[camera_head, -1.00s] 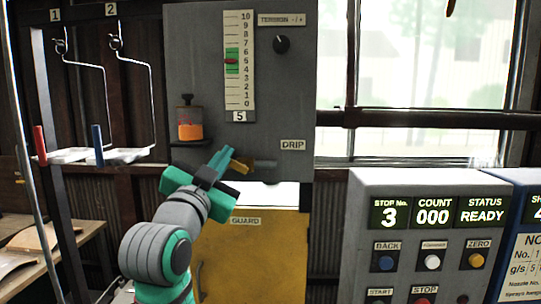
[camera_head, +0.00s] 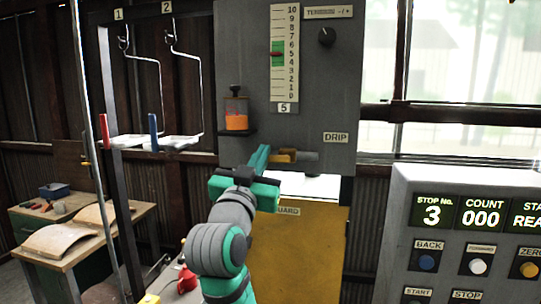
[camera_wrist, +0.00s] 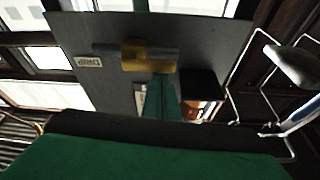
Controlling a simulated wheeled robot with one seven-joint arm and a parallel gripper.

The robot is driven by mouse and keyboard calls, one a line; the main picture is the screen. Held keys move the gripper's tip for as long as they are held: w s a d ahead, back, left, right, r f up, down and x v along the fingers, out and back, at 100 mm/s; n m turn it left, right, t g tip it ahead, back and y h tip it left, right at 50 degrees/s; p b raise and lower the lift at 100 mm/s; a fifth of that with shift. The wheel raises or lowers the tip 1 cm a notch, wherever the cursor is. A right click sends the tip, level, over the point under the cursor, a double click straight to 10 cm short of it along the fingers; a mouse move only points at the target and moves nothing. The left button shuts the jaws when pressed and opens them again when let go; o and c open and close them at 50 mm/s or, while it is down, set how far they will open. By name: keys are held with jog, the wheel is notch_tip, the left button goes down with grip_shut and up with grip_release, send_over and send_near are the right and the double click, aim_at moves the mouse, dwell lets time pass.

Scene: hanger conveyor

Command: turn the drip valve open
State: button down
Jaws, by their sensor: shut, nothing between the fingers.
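The drip valve is a grey pipe with a brass-yellow handle (camera_head: 283,156), under the DRIP label (camera_head: 336,138) on the grey panel. In the wrist view the handle (camera_wrist: 148,66) looks T-shaped, with the grey pipe (camera_wrist: 105,50) running out to both sides. My gripper (camera_head: 262,156) is shut and empty, with its green fingers at the left end of the handle in the head view. In the wrist view a green finger (camera_wrist: 160,98) points up at the handle and overlaps its edge. I cannot tell whether they touch.
An orange-filled jar (camera_head: 236,110) stands on a small shelf left of the valve. Wire hangers (camera_head: 160,85) with trays hang further left. A yellow guard door (camera_head: 300,250) is below, and a button console (camera_head: 465,235) stands at the right.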

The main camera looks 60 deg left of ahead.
dwell(0.5)
notch_tip(320, 180, up, 4)
jog(key=v, duration=1)
jog(key=shift+w+d+f, duration=0.1)
